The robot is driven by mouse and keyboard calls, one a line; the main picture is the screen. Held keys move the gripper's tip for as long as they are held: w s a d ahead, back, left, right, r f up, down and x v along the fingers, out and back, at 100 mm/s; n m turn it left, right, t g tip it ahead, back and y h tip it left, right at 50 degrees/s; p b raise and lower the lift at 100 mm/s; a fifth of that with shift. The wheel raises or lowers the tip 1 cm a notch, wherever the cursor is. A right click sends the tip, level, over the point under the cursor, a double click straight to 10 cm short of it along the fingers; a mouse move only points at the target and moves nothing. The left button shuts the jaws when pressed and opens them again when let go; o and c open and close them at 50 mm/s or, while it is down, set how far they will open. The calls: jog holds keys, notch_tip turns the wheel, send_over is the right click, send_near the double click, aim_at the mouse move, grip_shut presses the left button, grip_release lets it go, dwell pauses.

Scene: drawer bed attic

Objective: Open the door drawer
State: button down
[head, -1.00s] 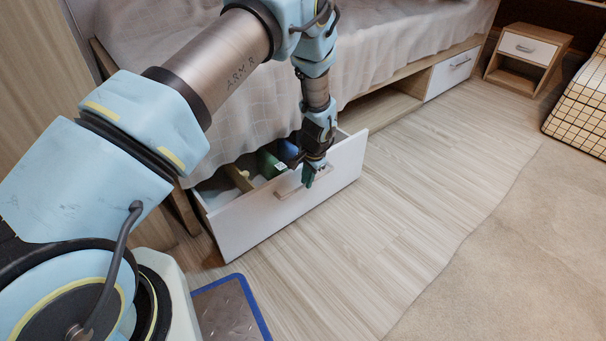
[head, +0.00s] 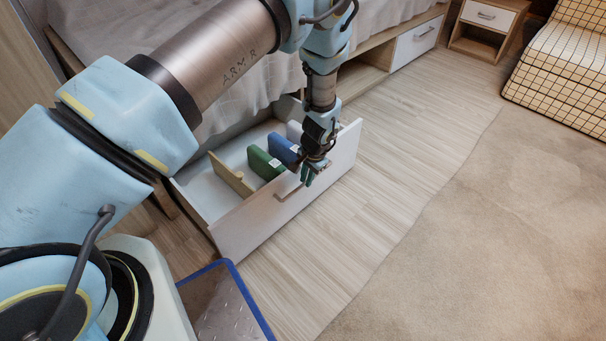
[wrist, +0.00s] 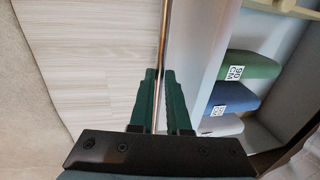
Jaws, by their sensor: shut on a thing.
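The drawer (head: 232,232) under the bed is pulled well out, and its white front faces the floor area. Its bar handle (head: 287,194) runs along the front; in the wrist view the handle (wrist: 164,45) passes between the green fingers. My gripper (head: 309,178) is shut on the handle at the drawer front, and it also shows in the wrist view (wrist: 160,100). Inside the drawer lie a green item (head: 264,163), a blue item (head: 284,150) and a beige piece (head: 231,174). My arm hides part of the drawer's far end.
The bed (head: 105,45) stands behind the drawer, with an open compartment (head: 360,77) and a second, closed drawer (head: 414,42) to the right. A nightstand (head: 487,18) and a checkered seat (head: 560,65) are farther back. The floor and carpet (head: 465,220) are clear.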

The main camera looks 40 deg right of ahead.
jog(key=shift+s, duration=0.2)
jog(key=c, duration=0.9)
grip_release()
jog(key=shift+r, duration=0.1)
jog(key=r+p, duration=0.1)
jog(key=r, duration=0.2)
jog(key=s+r+p, duration=0.1)
jog(key=r, duration=0.3)
jog(key=s+r+p, duration=0.1)
jog(key=r, duration=0.2)
jog(key=shift+d+r, duration=0.2)
jog(key=shift+w, duration=0.1)
